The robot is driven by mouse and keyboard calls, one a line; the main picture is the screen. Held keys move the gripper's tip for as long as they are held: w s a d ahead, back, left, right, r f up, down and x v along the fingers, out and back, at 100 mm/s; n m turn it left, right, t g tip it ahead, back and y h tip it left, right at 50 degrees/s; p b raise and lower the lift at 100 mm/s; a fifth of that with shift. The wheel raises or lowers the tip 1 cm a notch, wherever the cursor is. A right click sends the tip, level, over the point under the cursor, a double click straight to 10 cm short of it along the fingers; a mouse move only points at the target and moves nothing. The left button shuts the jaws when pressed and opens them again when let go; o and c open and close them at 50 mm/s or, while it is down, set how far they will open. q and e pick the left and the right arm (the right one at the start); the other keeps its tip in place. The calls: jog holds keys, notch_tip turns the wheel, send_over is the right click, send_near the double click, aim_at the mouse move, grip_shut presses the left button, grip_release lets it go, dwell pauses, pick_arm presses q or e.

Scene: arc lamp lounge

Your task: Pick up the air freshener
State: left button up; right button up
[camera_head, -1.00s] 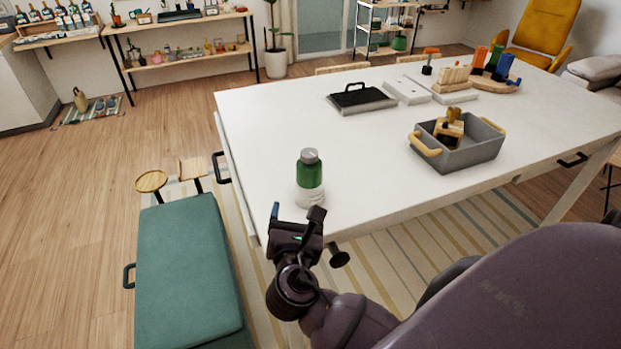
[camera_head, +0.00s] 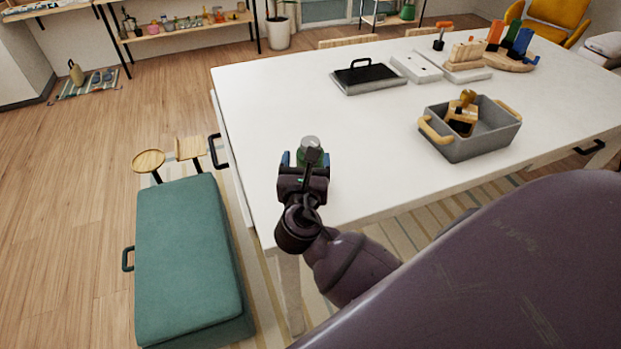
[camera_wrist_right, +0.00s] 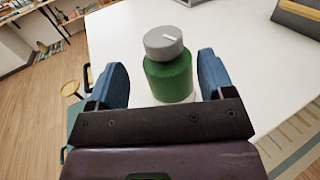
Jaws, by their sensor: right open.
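The air freshener is a green bottle with a grey cap (camera_head: 311,147), standing upright near the left front corner of the white table (camera_head: 262,110). In the right wrist view the air freshener (camera_wrist_right: 168,72) stands between the two blue fingers of my right gripper (camera_wrist_right: 164,85). The gripper is open, with a gap visible on each side of the bottle. In the head view my right gripper (camera_head: 306,165) hides most of the bottle, leaving mainly the cap in sight. My left gripper is not in view.
A grey bin (camera_head: 478,146) with wooden handles holds a wooden item to the right. A black-handled flat tray (camera_head: 368,78) lies farther back. A teal bench (camera_head: 190,265) stands left of the table. The tabletop around the bottle is clear.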

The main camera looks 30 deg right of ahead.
aim_at(311, 141)
jog(key=shift+p+x, duration=0.3)
jog(key=shift+x, duration=2.4)
jog(key=shift+s+d+r, duration=0.15)
grip_shut()
